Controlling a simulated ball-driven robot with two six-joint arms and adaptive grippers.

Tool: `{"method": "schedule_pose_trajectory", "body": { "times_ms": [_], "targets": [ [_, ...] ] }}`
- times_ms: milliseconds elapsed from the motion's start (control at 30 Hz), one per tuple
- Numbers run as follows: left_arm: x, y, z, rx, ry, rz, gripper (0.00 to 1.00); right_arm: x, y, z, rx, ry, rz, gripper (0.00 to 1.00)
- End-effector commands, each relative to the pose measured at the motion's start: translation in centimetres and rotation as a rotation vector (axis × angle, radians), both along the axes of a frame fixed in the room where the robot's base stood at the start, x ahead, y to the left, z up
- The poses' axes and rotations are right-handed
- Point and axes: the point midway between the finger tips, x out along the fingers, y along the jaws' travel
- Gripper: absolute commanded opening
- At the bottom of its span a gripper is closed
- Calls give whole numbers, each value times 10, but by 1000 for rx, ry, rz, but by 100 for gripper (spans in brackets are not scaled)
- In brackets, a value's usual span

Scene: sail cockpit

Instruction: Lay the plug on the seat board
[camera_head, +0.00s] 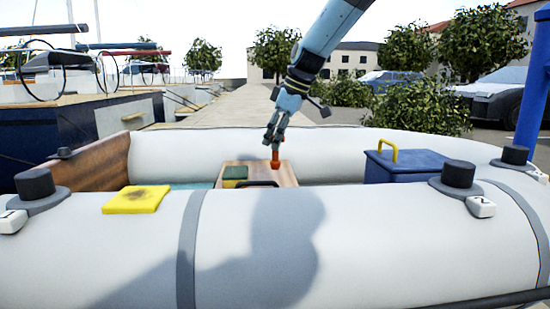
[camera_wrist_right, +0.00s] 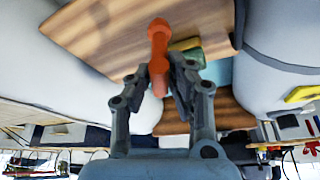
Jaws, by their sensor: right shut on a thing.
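The orange-red plug (camera_head: 275,158) is upright in the head view, held at the tips of my right gripper (camera_head: 273,138). In the right wrist view the plug (camera_wrist_right: 158,42) sits between the fingers of the gripper (camera_wrist_right: 160,80), which are shut on it. The wooden seat board (camera_head: 285,174) lies across the inside of the grey boat; it also shows in the right wrist view (camera_wrist_right: 105,35). The plug is over the board's right part in the head view; I cannot tell whether it touches the board. My left gripper is not in view.
A green sponge-like block (camera_head: 234,173) lies on the board's left part, beside a dark curved handle (camera_head: 260,184). A blue box (camera_head: 405,166) with a yellow handle stands to the right.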

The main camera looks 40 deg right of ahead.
Motion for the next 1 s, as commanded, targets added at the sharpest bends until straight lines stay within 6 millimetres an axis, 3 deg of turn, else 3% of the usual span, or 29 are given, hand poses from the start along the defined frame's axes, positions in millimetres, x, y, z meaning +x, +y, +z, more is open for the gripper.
{"method": "schedule_pose_trajectory", "body": {
  "times_ms": [100, 200, 600, 633, 800, 1000],
  "targets": [
    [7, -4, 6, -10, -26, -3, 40, -1, 0, -26, 0, 7, -1, 0],
    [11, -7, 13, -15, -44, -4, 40, -1, 0, -35, 0, 5, -1, 0],
    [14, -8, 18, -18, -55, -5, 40, -1, 0, -38, 0, 2, -1, 0],
    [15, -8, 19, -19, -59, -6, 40, -1, 0, -38, 0, 2, -1, 20],
    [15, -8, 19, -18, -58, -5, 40, -1, 0, -37, 0, 2, -1, 41],
    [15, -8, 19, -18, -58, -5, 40, -1, 0, -37, 0, 2, -1, 41]
  ]
}}
